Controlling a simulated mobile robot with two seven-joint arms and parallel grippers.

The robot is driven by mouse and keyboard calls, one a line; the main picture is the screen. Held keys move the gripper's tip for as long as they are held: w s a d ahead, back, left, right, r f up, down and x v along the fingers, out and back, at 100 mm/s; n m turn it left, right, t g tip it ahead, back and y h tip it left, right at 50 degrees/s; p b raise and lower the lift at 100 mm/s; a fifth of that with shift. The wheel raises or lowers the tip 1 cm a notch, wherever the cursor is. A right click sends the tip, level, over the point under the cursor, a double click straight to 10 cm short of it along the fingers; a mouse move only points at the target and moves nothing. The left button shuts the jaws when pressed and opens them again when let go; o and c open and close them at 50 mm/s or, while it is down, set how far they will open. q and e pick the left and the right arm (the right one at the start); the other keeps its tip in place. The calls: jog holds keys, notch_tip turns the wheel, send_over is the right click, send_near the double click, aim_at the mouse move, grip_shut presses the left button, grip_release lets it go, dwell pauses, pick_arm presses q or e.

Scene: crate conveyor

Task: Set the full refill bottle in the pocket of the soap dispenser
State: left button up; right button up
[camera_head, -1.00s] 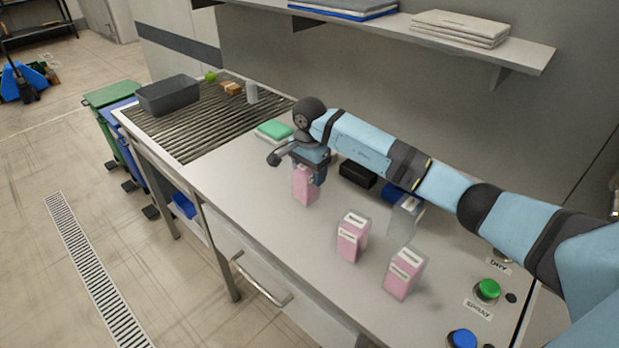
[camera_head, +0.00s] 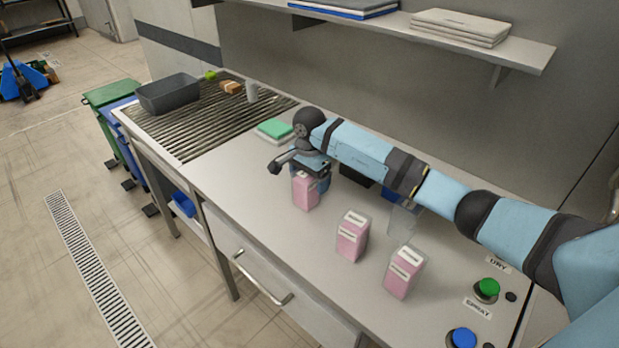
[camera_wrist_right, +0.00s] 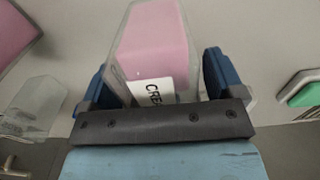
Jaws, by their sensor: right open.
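Three clear bottles with pink contents and white labels stand upright on the counter (camera_head: 235,205). The left bottle (camera_head: 305,193) is at my right gripper (camera_head: 310,172), and the other two, the middle bottle (camera_head: 352,236) and the right bottle (camera_head: 404,272), stand apart from it. In the right wrist view my right gripper (camera_wrist_right: 160,85) is open, with its blue fingers on either side of the left bottle (camera_wrist_right: 155,40), whose label starts "CREA". Pink fills most of what shows of it. I cannot make out the dispenser's pocket. My left gripper is not in view.
A clear, empty-looking container (camera_head: 403,218) and a dark box (camera_head: 355,173) are partly hidden behind my right arm. A green-topped stack (camera_head: 275,129) lies beyond the gripper. Green (camera_head: 487,288) and blue (camera_head: 463,338) buttons are at the right. A grey crate (camera_head: 168,95) sits on the rollers.

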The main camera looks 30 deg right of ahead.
jog(key=shift+r, duration=0.6)
notch_tip(320, 180, up, 10)
jog(key=shift+f+b, duration=0.2)
jog(key=shift+b, duration=0.55)
jog(key=shift+o, duration=0.4)
jog(key=shift+r, duration=0.35)
jog(key=shift+y, duration=0.7)
jog(key=f+p, duration=0.1)
jog(key=f, duration=0.2)
jog(key=a+f, duration=0.1)
jog(key=f, duration=0.1)
jog(key=shift+a+f+p, duration=0.1)
jog(key=shift+f+p, duration=0.25)
jog(key=shift+f, duration=0.05)
jog(key=shift+s+a+f+p, duration=0.15)
jog(key=shift+f+p, duration=0.15)
jog(key=shift+f, duration=1)
jog(key=shift+s+f+p, duration=0.1)
jog(key=shift+f+p, duration=0.2)
jog(key=shift+f, duration=1)
jog(key=c, duration=1.3)
jog(key=shift+o, duration=0.2)
